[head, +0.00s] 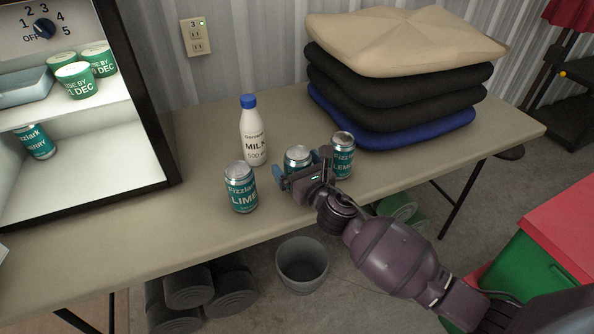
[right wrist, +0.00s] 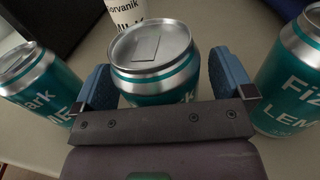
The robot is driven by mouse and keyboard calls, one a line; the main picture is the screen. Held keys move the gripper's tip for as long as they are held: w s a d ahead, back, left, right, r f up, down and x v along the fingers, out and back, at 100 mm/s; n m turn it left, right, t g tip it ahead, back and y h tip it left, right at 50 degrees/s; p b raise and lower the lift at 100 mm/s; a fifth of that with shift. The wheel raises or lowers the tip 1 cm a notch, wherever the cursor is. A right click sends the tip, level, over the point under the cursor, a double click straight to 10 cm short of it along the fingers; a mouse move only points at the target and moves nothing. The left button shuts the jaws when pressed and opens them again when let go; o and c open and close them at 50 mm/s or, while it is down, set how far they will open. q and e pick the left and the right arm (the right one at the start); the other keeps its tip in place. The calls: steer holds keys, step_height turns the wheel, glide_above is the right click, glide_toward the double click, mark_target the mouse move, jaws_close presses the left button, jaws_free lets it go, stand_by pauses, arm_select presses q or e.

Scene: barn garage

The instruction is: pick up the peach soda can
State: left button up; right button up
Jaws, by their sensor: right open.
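A teal and silver can (head: 298,155) stands upright on the table in the middle of a row of three; its flavour word is hidden by my gripper. My right gripper (head: 303,167) is open at this can. In the right wrist view the can (right wrist: 155,65) stands between the two blue fingers, one on each side. A lime can (head: 240,188) stands to its left and a lemon can (head: 343,158) to its right. Both also show in the right wrist view, lime (right wrist: 36,84) and lemon (right wrist: 290,85). No readable label says peach. My left gripper is out of view.
A milk bottle (head: 252,138) with a blue cap stands behind the cans. Stacked cushions (head: 400,80) fill the table's right side. An open fridge (head: 110,150) at left holds tubs and a can (head: 36,142) ending in "ERRY". A grey bin (head: 302,265) stands below the table edge.

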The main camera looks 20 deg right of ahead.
steer(key=c, duration=1.2)
steer(key=shift+r, duration=0.1)
